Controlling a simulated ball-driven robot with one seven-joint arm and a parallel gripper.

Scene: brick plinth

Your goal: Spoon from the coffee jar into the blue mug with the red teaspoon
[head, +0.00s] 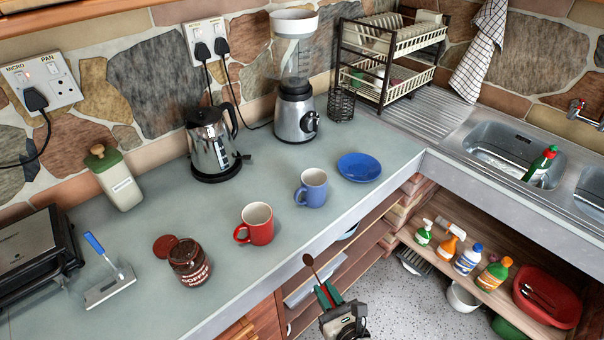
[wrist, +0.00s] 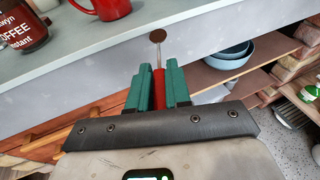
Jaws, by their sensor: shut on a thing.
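My gripper (head: 326,292) has green fingers shut on the red handle of the teaspoon (wrist: 159,88). It holds the spoon in front of the counter's front edge, bowl pointing up and away. The spoon's bowl (head: 308,260) looks filled with brown coffee, also in the wrist view. The coffee jar (head: 190,264) stands open on the counter at the left, its red-brown lid (head: 165,246) at its rim; part of it shows in the wrist view (wrist: 24,30). The blue mug (head: 312,188) stands upright farther back, apart from my gripper. Its inside bottom is hidden.
A red mug (head: 256,224) stands between jar and blue mug. A blue saucer (head: 360,167) lies right of the blue mug. A kettle (head: 212,145) and blender (head: 296,115) stand behind. A blue-handled scraper (head: 106,275) lies left. Open shelves with bowls (wrist: 230,55) are below the counter.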

